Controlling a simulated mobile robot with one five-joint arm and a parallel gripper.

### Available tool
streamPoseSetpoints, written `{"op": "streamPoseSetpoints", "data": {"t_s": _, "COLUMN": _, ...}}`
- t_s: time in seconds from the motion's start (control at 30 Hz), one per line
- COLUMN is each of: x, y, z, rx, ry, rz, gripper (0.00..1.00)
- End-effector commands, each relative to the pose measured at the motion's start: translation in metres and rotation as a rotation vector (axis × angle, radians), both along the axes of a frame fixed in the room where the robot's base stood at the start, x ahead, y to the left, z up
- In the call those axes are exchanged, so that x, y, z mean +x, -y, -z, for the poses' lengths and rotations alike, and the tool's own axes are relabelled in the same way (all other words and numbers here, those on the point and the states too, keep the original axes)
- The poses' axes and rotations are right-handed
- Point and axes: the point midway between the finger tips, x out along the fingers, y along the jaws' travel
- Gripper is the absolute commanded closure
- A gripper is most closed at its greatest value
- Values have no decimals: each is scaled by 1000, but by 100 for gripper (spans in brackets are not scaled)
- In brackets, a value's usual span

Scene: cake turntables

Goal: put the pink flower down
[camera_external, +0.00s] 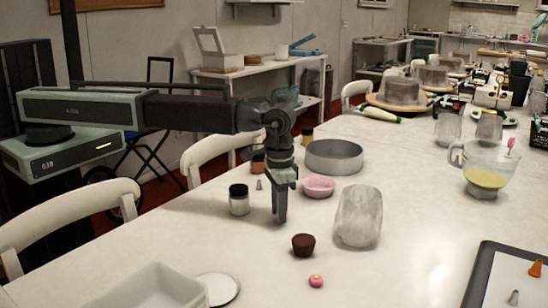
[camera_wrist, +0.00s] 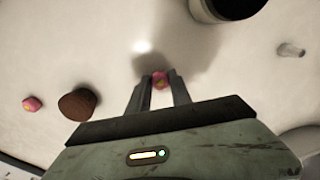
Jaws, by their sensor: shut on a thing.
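My gripper (camera_external: 280,219) points down low over the white table, between the jar and the brown cup. In the wrist view my gripper (camera_wrist: 160,84) is shut on a small pink flower (camera_wrist: 161,79), which shows between the fingertips. In the external view the fingers hide this flower. I cannot tell whether it touches the table. A second pink flower-like piece (camera_external: 316,281) lies on the table nearer the camera, and it also shows at the left of the wrist view (camera_wrist: 32,103).
A small nozzle (camera_external: 259,184) stands behind the jar. A metal ring (camera_external: 334,158) is farther back. Bare table lies in front of the jar.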

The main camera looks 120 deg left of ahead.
Motion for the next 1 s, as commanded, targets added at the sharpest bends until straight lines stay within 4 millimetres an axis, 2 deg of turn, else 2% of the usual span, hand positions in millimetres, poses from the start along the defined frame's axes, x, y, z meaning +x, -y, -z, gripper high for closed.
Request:
{"op": "streamPoseSetpoints", "data": {"t_s": 0.03, "x": 0, "y": 0, "z": 6, "rx": 0, "ry": 0, "rz": 0, "gripper": 100}}
{"op": "streamPoseSetpoints", "data": {"t_s": 0.2, "x": 0, "y": 0, "z": 2, "rx": 0, "ry": 0, "rz": 0, "gripper": 100}}
{"op": "streamPoseSetpoints", "data": {"t_s": 0.4, "x": 0, "y": 0, "z": 8, "rx": 0, "ry": 0, "rz": 0, "gripper": 100}}
{"op": "streamPoseSetpoints", "data": {"t_s": 0.43, "x": 0, "y": 0, "z": 7, "rx": 0, "ry": 0, "rz": 0, "gripper": 66}}
{"op": "streamPoseSetpoints", "data": {"t_s": 0.5, "x": 0, "y": 0, "z": 6, "rx": 0, "ry": 0, "rz": 0, "gripper": 53}}
{"op": "streamPoseSetpoints", "data": {"t_s": 0.83, "x": 0, "y": 0, "z": 4, "rx": 0, "ry": 0, "rz": 0, "gripper": 53}}
{"op": "streamPoseSetpoints", "data": {"t_s": 1.0, "x": 0, "y": 0, "z": -14, "rx": 0, "ry": 0, "rz": 0, "gripper": 53}}
